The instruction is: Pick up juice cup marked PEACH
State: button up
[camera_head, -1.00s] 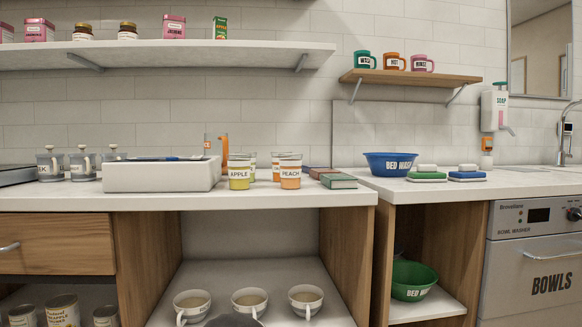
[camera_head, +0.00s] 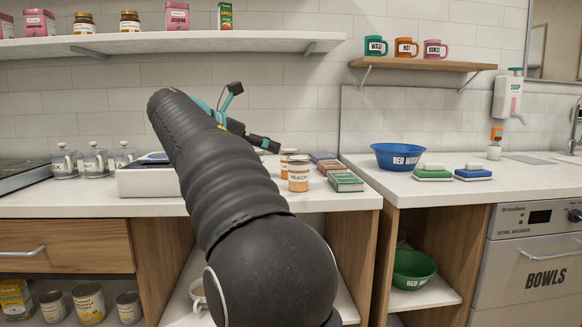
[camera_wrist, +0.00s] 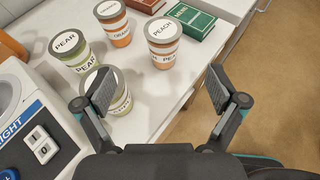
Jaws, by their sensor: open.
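The PEACH cup (camera_head: 298,176), with an orange body, a pale label and a grey lid, stands upright near the counter's front edge in the head view. In the wrist view the PEACH cup (camera_wrist: 162,46) stands beyond the fingertips, roughly centred between them. My gripper (camera_wrist: 161,88) is open and empty, its fingers apart from that cup. The left finger partly covers a nearer cup (camera_wrist: 122,104) whose label is hidden. In the head view my arm hides much of the gripper and the counter behind it.
A PEAR cup (camera_wrist: 74,50) and an ORANGE cup (camera_wrist: 112,24) stand left of PEACH. A green box or book (camera_wrist: 190,20) lies just behind it to the right. A white device (camera_wrist: 36,118) is at left. The counter edge drops off at right.

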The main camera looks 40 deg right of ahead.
aim_at(296, 158)
jog(key=b+x, duration=0.1)
jog(key=x, duration=0.7)
jog(key=shift+d, duration=0.3)
jog(key=shift+b+x, duration=0.3)
jog(key=shift+x, duration=2.3)
jog(key=shift+s, duration=0.1)
jog(key=c, duration=1.3)
jog(key=shift+c, duration=0.5)
